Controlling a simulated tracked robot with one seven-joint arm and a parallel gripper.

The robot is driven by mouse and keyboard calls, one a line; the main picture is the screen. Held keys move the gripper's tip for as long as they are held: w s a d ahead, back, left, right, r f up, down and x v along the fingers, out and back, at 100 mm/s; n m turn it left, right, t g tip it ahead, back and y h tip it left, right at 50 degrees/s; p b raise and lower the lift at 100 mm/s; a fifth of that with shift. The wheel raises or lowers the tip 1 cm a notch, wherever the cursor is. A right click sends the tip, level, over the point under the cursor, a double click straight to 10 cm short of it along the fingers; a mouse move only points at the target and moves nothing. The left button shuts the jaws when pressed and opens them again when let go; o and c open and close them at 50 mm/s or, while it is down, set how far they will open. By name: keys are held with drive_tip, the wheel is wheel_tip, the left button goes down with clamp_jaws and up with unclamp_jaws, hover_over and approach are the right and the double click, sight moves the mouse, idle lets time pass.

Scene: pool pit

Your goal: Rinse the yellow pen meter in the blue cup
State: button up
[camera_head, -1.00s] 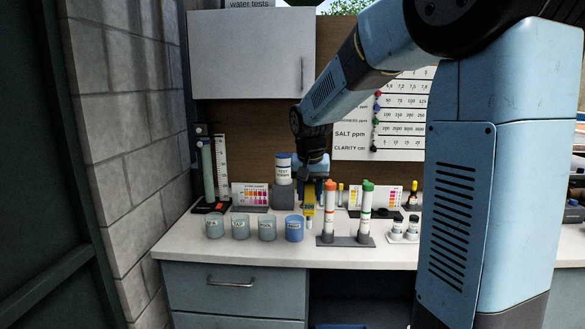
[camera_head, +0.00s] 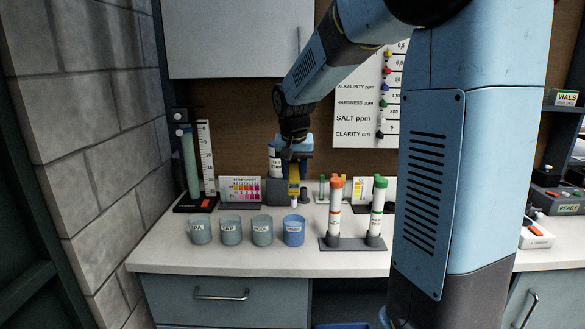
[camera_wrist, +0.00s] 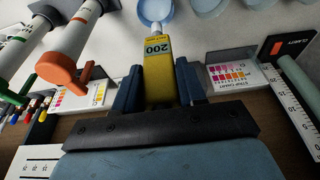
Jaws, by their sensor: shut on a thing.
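My gripper (camera_head: 294,172) is shut on the yellow pen meter (camera_head: 293,187) and holds it upright, tip down. The meter also shows between the fingers in the wrist view (camera_wrist: 158,75), with "200" on its display. The blue cup (camera_head: 293,232) stands on the counter, at the right end of a row of cups. In the head view the meter's pale tip is just above and behind the cup's rim. In the wrist view the tip overlaps the edge of the blue cup (camera_wrist: 157,10). I cannot tell whether the tip is inside it.
Several grey-green labelled cups (camera_head: 231,231) stand left of the blue cup. Close on its right is a rack (camera_head: 352,243) with an orange-capped tube (camera_head: 335,205) and a green-capped tube (camera_head: 377,205). A colour chart (camera_head: 240,189) stands behind. The counter's front strip is clear.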

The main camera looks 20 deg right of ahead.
sight(294, 203)
drive_tip(key=shift+f, duration=4.25)
drive_tip(key=shift+s+a, duration=0.1)
drive_tip(key=shift+s, duration=0.05)
drive_tip(key=shift+f, duration=0.1)
drive_tip(key=shift+f, duration=1)
drive_tip(key=shift+r, duration=0.1)
drive_tip(key=shift+r, duration=5.1)
